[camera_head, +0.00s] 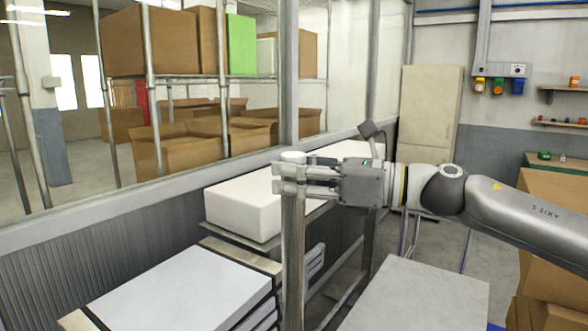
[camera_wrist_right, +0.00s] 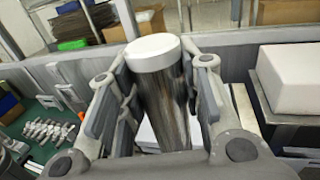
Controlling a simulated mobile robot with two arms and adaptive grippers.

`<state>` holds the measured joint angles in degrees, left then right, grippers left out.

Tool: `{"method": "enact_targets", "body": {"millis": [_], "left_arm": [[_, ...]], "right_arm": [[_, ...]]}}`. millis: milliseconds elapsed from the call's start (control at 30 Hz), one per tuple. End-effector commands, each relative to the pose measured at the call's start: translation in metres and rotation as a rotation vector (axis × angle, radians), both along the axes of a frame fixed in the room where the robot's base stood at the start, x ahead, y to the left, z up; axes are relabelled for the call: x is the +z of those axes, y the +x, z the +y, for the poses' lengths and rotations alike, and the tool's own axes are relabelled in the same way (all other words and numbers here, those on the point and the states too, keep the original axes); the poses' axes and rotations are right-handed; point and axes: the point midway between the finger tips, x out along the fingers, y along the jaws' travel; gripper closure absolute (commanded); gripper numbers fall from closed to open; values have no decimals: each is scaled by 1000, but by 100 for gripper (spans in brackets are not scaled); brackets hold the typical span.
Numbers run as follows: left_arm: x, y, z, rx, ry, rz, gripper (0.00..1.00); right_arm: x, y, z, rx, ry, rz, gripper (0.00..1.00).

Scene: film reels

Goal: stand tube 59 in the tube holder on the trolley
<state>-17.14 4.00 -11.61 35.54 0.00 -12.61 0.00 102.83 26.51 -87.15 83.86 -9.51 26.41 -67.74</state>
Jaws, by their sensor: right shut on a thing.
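A tall grey metal tube (camera_head: 293,255) with a white cap (camera_head: 293,156) stands upright in my right gripper (camera_head: 300,180). The gripper is shut around its upper part, just below the cap. In the right wrist view, the tube (camera_wrist_right: 165,110) sits between the two fingers of the gripper (camera_wrist_right: 158,85), with its white cap (camera_wrist_right: 153,50) on top. No number is readable on it. Its lower end runs out of the bottom of the head view. I cannot make out the tube holder or say which surface is the trolley. My left gripper is not in view.
A white block (camera_head: 240,208) lies on a bench behind the tube. A white-topped unit (camera_head: 180,290) is at lower left and a bare grey top (camera_head: 420,295) at lower right. Cardboard boxes (camera_head: 555,235) stand at right. A low wall with a window frame runs behind.

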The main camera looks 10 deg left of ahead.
Motion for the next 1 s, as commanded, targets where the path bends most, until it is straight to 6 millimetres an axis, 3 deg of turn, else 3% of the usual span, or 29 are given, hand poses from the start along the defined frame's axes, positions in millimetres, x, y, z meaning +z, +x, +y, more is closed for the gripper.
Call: {"method": "enact_targets", "body": {"millis": [233, 1000], "left_arm": [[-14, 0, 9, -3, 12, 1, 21], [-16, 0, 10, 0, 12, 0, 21]], "right_arm": [[-19, 0, 0, -2, 3, -1, 100], [-20, 0, -2, -2, 4, -2, 100]]}}
